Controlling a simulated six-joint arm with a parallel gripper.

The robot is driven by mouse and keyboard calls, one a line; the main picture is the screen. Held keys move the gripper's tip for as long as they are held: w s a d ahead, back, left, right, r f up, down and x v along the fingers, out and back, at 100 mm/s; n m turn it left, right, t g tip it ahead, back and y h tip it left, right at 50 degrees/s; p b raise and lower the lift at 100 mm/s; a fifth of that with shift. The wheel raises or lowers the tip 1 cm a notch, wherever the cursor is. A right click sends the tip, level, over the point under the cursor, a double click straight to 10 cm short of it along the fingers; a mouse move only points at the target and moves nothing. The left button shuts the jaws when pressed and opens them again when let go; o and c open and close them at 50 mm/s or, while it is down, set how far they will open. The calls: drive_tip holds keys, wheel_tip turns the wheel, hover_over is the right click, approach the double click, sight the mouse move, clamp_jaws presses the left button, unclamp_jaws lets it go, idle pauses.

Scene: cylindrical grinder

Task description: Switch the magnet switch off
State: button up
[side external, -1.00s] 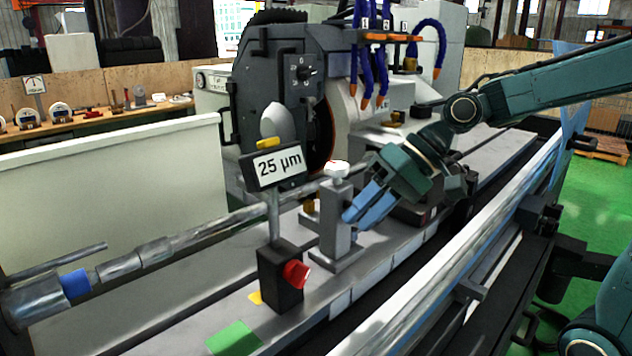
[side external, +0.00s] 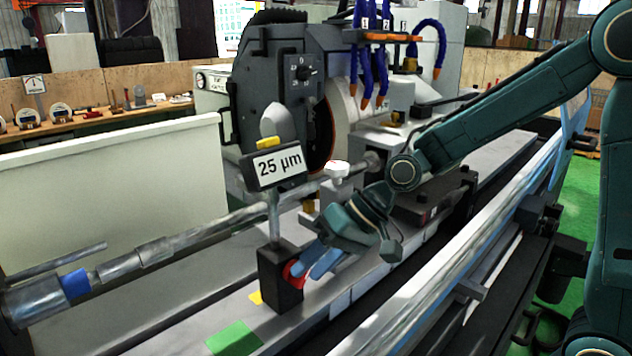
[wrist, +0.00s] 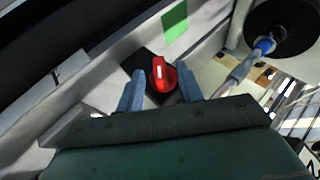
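The magnet switch is a red rotary knob (wrist: 163,75) on a black box (side external: 280,279). In the side view the red knob (side external: 292,273) is partly hidden behind my fingers. My gripper (wrist: 160,88) is open, with one blue finger on each side of the knob. In the wrist view gaps show between the knob and both fingers. In the side view the blue fingertips (side external: 308,264) reach the front of the box, and I cannot tell there whether they touch the knob.
A grey stand with a white knob (side external: 335,170) is close beside my gripper. A green patch (side external: 234,338) lies on the table in front. A long shiny rail (side external: 470,262) runs at the right.

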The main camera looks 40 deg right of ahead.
drive_tip(key=shift+w+a+f, duration=0.2)
drive_tip(key=shift+a+f, duration=0.1)
drive_tip(key=shift+f, duration=0.05)
drive_tip(key=shift+c, duration=0.5)
clamp_jaws()
